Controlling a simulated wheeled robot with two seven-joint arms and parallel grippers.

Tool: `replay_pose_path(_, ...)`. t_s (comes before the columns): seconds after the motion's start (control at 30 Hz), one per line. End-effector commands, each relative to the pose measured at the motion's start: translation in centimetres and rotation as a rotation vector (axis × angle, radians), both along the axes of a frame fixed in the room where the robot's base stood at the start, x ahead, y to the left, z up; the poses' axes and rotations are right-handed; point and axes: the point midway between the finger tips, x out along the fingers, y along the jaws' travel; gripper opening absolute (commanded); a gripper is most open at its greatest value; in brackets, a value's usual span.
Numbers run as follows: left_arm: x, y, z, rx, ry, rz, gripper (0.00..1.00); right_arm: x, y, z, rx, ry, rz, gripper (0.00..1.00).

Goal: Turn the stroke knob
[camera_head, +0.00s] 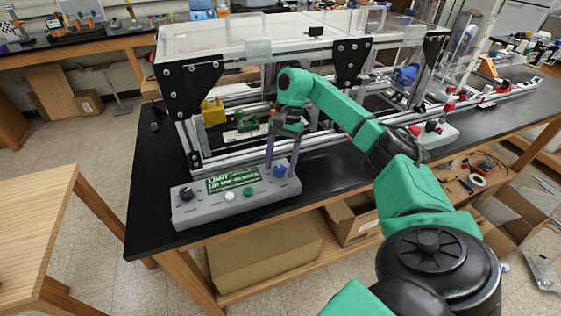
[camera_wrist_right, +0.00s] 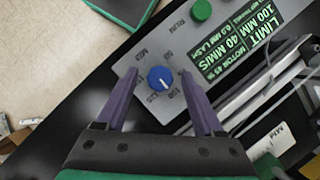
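A grey control box (camera_head: 208,211) sits at the front edge of the black bench. It carries a blue knob (camera_head: 280,170) at its right end and a black knob (camera_head: 185,194) at its left; the labels are too small to tell which is the stroke knob. The blue knob also shows in the right wrist view (camera_wrist_right: 160,78), with a white pointer mark and a printed scale around it. My right gripper (camera_head: 280,165) is open above the box, its two purple fingers on either side of the blue knob with gaps to it. My left gripper is not in view.
A green-lettered display (camera_wrist_right: 243,42), reading LIMIT 100 MM and 40 MM/S, lies beside the knob. White (camera_head: 230,196) and green (camera_head: 248,191) buttons sit between the knobs. The aluminium extrusion frame (camera_head: 215,150) stands close behind the box. The bench (camera_head: 148,190) is clear left of it.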

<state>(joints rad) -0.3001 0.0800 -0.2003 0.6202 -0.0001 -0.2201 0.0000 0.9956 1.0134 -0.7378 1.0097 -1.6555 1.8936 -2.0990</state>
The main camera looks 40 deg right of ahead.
Motion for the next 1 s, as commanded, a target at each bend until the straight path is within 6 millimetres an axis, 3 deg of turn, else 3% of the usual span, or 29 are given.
replay_pose_path(0.3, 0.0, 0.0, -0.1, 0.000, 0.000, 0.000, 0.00, 0.0, 0.0, 0.2, 0.000, -0.001, 0.000, 0.69)
replay_pose_path(0.47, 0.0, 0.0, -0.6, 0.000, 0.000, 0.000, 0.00, 0.1, 0.0, 2.0, 0.001, -0.006, 0.000, 0.69)
replay_pose_path(0.67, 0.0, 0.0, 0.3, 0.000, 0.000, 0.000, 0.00, 0.1, 0.0, 6.7, -0.001, -0.006, -0.001, 0.69)
replay_pose_path(1.0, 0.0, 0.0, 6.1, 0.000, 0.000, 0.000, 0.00, 0.0, -0.1, 16.2, -0.001, -0.004, -0.002, 0.69)
